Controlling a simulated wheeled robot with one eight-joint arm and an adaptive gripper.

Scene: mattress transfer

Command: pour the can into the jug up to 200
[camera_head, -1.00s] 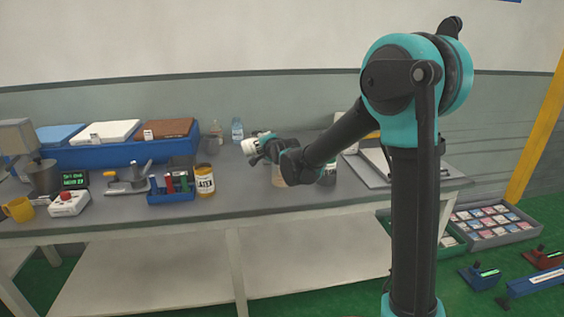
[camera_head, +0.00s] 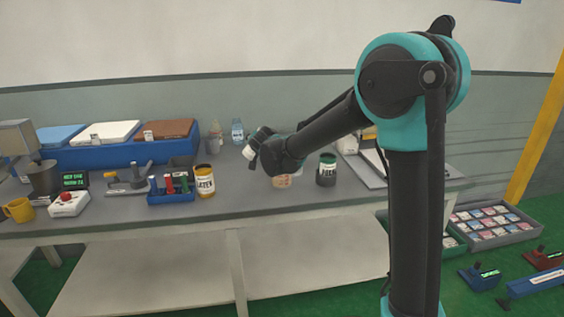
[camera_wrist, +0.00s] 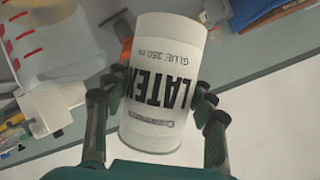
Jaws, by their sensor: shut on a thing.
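My gripper (camera_head: 256,146) is shut on a white can (camera_wrist: 165,75) labelled "LATEX GLUE 350 ml", held above the table. The can also shows in the head view (camera_head: 248,152), small and tilted, at the left end of my gripper. In the wrist view the can stands between the two fingers (camera_wrist: 160,105) with its lettering turned over. A clear vessel with red marks (camera_wrist: 55,40), which looks like the jug, is at the upper left of the wrist view, apart from the can. Its fill level cannot be read, and I cannot make out any stream.
Another can labelled LATEX (camera_head: 205,182) stands beside a blue rack (camera_head: 171,197). Blue trays (camera_head: 120,152) line the back. The front strip of the table (camera_head: 245,207) is clear.

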